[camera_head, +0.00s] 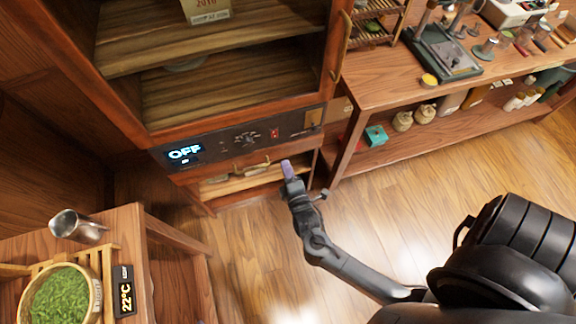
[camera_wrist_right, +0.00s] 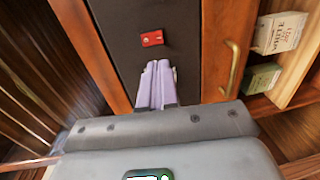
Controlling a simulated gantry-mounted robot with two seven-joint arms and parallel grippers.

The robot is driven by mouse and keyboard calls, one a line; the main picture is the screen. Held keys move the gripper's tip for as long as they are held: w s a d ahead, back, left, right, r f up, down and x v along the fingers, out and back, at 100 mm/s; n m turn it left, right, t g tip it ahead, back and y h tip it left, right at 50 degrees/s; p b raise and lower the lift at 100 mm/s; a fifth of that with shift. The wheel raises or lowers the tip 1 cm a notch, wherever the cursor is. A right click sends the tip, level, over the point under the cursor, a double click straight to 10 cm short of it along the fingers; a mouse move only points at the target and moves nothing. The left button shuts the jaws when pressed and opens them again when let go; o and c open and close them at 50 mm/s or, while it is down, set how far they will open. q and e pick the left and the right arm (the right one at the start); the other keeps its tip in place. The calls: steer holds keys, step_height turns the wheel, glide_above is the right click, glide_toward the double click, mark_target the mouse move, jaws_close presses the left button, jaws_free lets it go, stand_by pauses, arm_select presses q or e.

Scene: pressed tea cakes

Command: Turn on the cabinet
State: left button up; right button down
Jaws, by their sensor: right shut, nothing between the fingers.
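The wooden cabinet (camera_head: 160,128) stands at the upper left in the head view, with open shelves above a black control panel (camera_head: 222,146). The panel's display (camera_head: 185,153) reads "OFF". A small red switch (camera_head: 275,133) sits on the panel's right part; it also shows in the right wrist view (camera_wrist_right: 152,39). My right gripper (camera_head: 287,168) is in front of the cabinet, just below the switch in the head view. Its purple fingertips (camera_wrist_right: 157,84) are together and empty, pointing towards the panel. I cannot tell whether they touch it. My left gripper is not in view.
A side table (camera_head: 130,222) at lower left holds a metal pitcher (camera_head: 77,226), a basket of green leaves (camera_head: 55,298) and a 22°C display (camera_head: 124,290). A shelved counter (camera_head: 380,95) stands at right. A brass handle (camera_wrist_right: 231,68) is right of the panel. Floor between is clear.

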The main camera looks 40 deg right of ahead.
mark_target(275, 137)
arm_select(q)
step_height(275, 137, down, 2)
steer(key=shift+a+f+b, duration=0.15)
steer(key=shift+b, duration=0.9)
arm_select(e)
steer(key=x, duration=1.1)
steer(key=shift+s, duration=0.1)
